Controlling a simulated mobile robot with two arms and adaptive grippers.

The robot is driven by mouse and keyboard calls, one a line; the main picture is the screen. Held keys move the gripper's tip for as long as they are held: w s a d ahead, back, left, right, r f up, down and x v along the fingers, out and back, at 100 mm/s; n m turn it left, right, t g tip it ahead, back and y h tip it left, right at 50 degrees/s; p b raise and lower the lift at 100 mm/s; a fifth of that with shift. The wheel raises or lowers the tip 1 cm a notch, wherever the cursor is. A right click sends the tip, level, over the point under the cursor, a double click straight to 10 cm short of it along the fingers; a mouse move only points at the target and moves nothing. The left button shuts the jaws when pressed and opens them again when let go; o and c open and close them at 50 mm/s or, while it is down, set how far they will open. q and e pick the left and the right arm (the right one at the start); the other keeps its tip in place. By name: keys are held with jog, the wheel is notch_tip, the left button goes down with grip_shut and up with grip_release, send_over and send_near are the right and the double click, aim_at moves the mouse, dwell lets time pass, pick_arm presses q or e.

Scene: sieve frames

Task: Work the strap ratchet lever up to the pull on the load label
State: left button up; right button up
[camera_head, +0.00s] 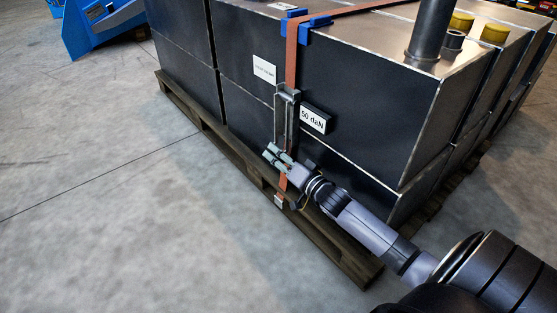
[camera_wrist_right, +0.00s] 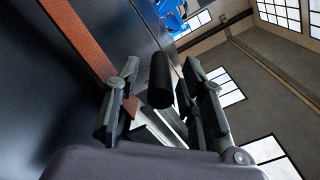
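An orange strap (camera_head: 291,62) runs down the side of the dark crates through a metal ratchet (camera_head: 285,115); it also shows in the wrist view (camera_wrist_right: 82,38). The ratchet's lever hangs down towards my right gripper (camera_head: 276,156), and its black handle bar (camera_wrist_right: 160,80) lies between the fingers in the wrist view. The fingers (camera_wrist_right: 163,105) stand apart, with a visible gap on each side of the bar. A small white label (camera_head: 264,69) is left of the strap; its text is too small to read. A box right of the ratchet reads "50 daN" (camera_head: 313,120). My left gripper is not in view.
The crates stand on a wooden pallet (camera_head: 341,246). A blue guard (camera_head: 305,25) holds the strap at the top edge. Yellow-capped parts (camera_head: 462,22) and a grey post (camera_head: 431,30) stand on top. Open concrete floor (camera_head: 100,200) lies to the left.

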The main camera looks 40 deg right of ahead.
jog(key=shift+w, duration=0.1)
jog(key=shift+c, duration=0.5)
grip_shut()
